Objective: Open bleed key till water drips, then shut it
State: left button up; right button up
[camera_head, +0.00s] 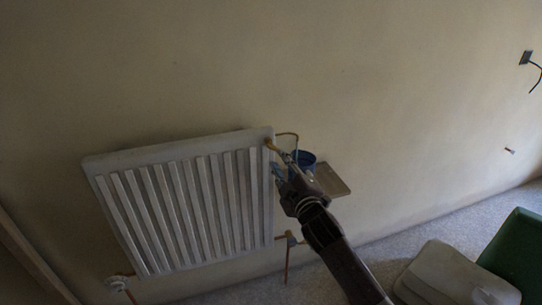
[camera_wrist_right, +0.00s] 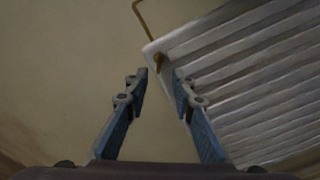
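The white ribbed radiator (camera_head: 184,206) is on the wall in the head view, and its corner shows in the right wrist view (camera_wrist_right: 240,62). A small brass bleed key (camera_head: 269,143) is at its upper right corner; it also shows in the right wrist view (camera_wrist_right: 160,62). My right gripper (camera_head: 278,162) is close to that corner. In the right wrist view its two blue-padded fingers (camera_wrist_right: 161,78) are apart, with the key seen in line with the gap, beyond the tips. They do not appear to touch the key. No water is visible. My left gripper is out of view.
Grey (camera_head: 455,277) and green (camera_head: 518,250) objects are at the lower right.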

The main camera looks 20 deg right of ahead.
aim_at(272, 149)
jog(key=shift+w+r, duration=0.1)
jog(key=shift+w, duration=0.6)
jog(key=shift+w+a, duration=0.15)
jog(key=shift+w, duration=3.2)
grip_shut()
